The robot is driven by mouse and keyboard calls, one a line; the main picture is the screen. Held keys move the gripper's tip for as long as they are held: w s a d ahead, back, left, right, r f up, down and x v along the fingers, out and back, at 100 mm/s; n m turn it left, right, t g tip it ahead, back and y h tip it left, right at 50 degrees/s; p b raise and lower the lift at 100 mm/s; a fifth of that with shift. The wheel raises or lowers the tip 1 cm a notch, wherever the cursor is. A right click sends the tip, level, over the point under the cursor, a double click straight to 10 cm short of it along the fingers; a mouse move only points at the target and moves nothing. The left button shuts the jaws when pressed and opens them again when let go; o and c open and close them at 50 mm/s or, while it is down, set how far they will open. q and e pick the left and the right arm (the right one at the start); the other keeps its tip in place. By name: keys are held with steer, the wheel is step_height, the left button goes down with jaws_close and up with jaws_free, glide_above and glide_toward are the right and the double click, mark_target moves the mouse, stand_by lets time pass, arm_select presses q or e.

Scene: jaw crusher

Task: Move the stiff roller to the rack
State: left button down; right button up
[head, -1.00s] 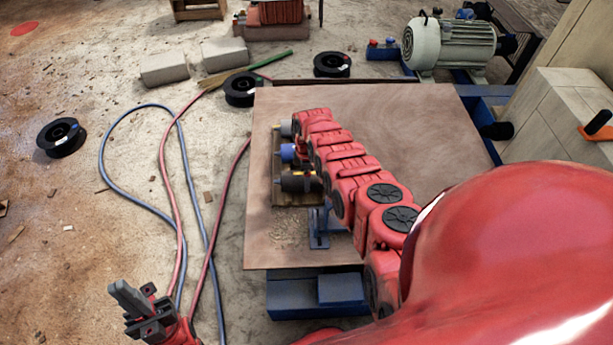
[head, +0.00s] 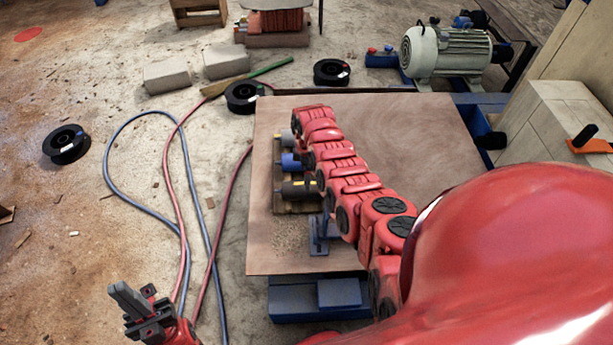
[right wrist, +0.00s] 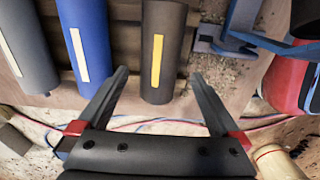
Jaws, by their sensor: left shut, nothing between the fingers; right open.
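Three rollers lie side by side on a wooden holder (head: 297,209) on the brown board (head: 405,125): a grey one (right wrist: 27,45), a blue one (right wrist: 86,40) and a black one with a yellow stripe (right wrist: 163,50). In the head view the grey (head: 284,141), blue (head: 290,161) and black (head: 297,189) rollers are partly hidden by my right arm. I cannot tell which is the stiff one. My right gripper (right wrist: 160,75) is open, its fingers on either side of the black roller's near end. My left gripper (head: 122,292) is shut and empty, off to the left. I cannot identify the rack.
A blue metal bracket (head: 319,238) stands just beside the black roller. Hoses (head: 124,128) curve across the floor on the left. Black spools (head: 242,97) and grey blocks (head: 166,75) lie beyond the board. A motor (head: 446,50) stands at back right.

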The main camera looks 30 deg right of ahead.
step_height(320, 180, up, 10)
steer(key=p, duration=0.1)
stand_by(0.6)
